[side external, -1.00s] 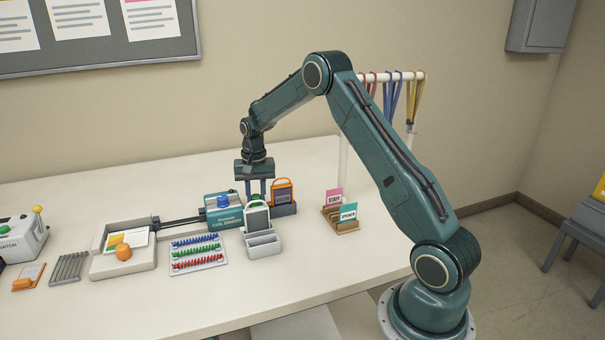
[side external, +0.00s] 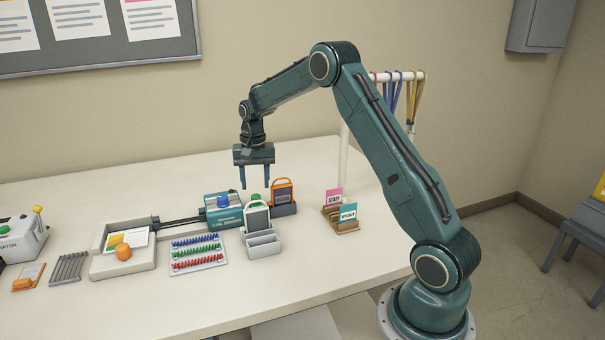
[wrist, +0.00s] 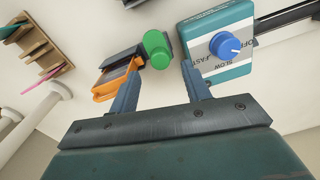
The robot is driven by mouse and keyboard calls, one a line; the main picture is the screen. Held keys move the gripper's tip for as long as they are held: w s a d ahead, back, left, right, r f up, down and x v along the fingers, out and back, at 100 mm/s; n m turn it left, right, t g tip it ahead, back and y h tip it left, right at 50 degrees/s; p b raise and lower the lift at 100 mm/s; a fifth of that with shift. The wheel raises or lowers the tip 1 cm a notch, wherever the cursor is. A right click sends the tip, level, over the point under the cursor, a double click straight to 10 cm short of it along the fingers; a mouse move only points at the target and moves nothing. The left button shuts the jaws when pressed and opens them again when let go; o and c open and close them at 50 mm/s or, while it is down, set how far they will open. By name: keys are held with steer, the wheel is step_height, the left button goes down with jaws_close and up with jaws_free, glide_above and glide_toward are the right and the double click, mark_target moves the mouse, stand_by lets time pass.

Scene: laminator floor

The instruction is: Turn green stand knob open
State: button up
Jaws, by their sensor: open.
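The green knob (side external: 256,197) shows just behind the grey holder in the side view. The knob appears apart from both fingers. The knob's stand is mostly hidden, and I cannot tell its turn position.
A teal machine with a blue knob (side external: 223,201) stands left of the green knob. An orange-framed item (side external: 283,190) stands close on the right. A grey holder (side external: 262,240) is in front. A wooden card rack (side external: 340,222) is farther right. The front of the table is clear.

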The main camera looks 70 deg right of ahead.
mark_target(257, 196)
step_height(257, 196, up, 9)
steer(key=shift+r, duration=0.2)
steer(key=shift+s, duration=0.1)
stand_by(0.4)
steer(key=s+a+r+n+t, duration=0.3)
steer(key=s+a+r+n, duration=0.2)
steer(key=s+a+r, duration=0.75)
steer(key=s+a+f+n, duration=0.1)
steer(key=s+a+n, duration=0.1)
steer(key=s, duration=0.4)
steer(key=s+a+f+n+t, duration=0.1)
steer(key=s+a+f+n, duration=0.1)
steer(key=s+a, duration=0.2)
steer(key=s+a+f+n+t, duration=0.1)
steer(key=s+a, duration=0.3)
steer(key=s, duration=0.5)
steer(key=shift+f+n, duration=0.5)
steer(key=shift+f, duration=0.05)
